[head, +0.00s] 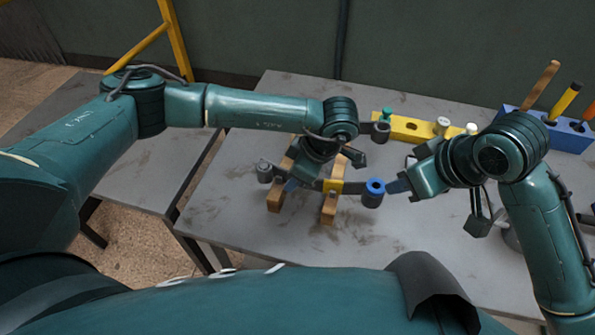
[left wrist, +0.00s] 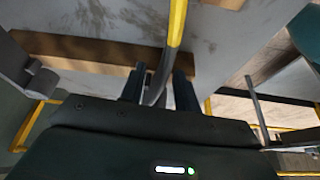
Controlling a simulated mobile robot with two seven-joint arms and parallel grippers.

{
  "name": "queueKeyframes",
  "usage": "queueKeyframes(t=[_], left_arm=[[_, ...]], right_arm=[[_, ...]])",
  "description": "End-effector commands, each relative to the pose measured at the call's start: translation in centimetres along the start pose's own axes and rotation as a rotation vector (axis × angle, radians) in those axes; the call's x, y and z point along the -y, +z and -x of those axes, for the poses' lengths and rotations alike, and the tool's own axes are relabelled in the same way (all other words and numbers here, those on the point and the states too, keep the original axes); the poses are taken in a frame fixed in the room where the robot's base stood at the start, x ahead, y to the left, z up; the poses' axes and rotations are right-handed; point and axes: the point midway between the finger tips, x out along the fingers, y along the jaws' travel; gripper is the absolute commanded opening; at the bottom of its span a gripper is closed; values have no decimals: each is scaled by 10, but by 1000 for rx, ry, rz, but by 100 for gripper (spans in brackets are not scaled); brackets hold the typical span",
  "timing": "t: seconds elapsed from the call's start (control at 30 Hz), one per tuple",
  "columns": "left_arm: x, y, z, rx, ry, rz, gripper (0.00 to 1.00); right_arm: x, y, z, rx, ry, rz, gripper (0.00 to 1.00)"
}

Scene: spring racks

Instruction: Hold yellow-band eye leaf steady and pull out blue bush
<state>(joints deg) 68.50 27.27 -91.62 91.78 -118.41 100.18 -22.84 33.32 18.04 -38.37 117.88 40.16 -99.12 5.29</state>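The dark leaf (head: 313,185) with a yellow band (head: 334,187) lies across two wooden blocks. In the left wrist view the leaf (left wrist: 158,88) runs between the fingers, with its yellow band (left wrist: 177,22) beyond them. The blue bush (head: 374,188) is at the leaf's right-hand end, upright, with a dark hole in its top. My left gripper (head: 293,184) is shut on the leaf between the blocks, left of the band; its fingers (left wrist: 159,88) flank the leaf closely. My right gripper (head: 396,187) is just right of the blue bush; its finger gap and any contact are unclear.
Wooden blocks (head: 329,208) support the leaf. A grey eye (head: 264,171) is at its left end. A blue tool holder (head: 565,134) is at the right. The front left tabletop is clear.

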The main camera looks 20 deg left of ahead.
Motion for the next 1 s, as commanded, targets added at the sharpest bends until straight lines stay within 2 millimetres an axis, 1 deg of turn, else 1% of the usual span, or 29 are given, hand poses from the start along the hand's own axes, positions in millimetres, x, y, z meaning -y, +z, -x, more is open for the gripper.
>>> queueKeyframes(t=[0.03, 0.4, 1.0], left_arm=[[0, 0, 0, 0, 0, 0, 29], [0, 0, 0, 0, 0, 0, 0], [0, 0, 1, 1, 0, -1, 0]], right_arm=[[0, 0, 0, 0, 0, 0, 36], [0, 0, 0, 0, 0, 0, 36], [0, 0, 0, 0, 0, 0, 36]])
